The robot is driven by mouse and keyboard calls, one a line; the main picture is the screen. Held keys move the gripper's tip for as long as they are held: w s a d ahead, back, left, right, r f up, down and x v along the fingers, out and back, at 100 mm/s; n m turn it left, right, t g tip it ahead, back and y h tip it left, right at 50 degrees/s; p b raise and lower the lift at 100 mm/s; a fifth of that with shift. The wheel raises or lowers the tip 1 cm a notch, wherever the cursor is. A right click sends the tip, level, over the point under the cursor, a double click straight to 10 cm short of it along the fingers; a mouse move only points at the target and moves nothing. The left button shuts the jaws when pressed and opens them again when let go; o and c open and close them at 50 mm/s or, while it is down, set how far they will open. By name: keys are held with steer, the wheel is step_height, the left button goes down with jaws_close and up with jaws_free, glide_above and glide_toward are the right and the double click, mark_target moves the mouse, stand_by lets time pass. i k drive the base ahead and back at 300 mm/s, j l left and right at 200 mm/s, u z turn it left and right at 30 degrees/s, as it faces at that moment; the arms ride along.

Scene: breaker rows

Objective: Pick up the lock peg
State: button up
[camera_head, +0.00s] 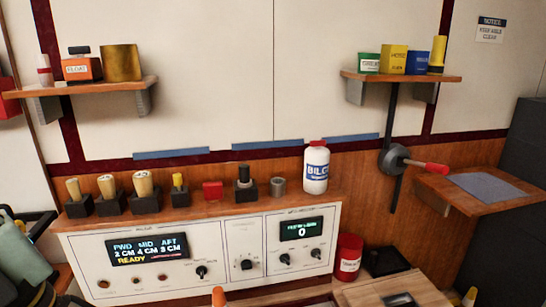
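Several upright pieces stand in black blocks on the wooden ledge above the white control panel. A small yellow peg (178,181) is in a black block right of three larger cream-topped pegs (107,187). A black-topped peg (244,176) stands in another block farther right. No label shows which is the lock peg; the small yellow one looks most like it. Its lower end is hidden in its block. My gripper is not recognisable in this view, and nothing is seen touching the pegs.
A red block (213,191), a grey ring (278,186) and a white bottle (316,167) share the ledge. The panel (225,250) has displays and knobs. A red canister (347,258) stands to its right. A red-handled lever (425,166) juts out at right. Two shelves hang above.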

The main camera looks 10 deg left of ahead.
mark_target(177, 181)
steer(key=i+l+u, duration=0.2)
steer(key=u, duration=0.2)
steer(key=i+l+u, duration=0.35)
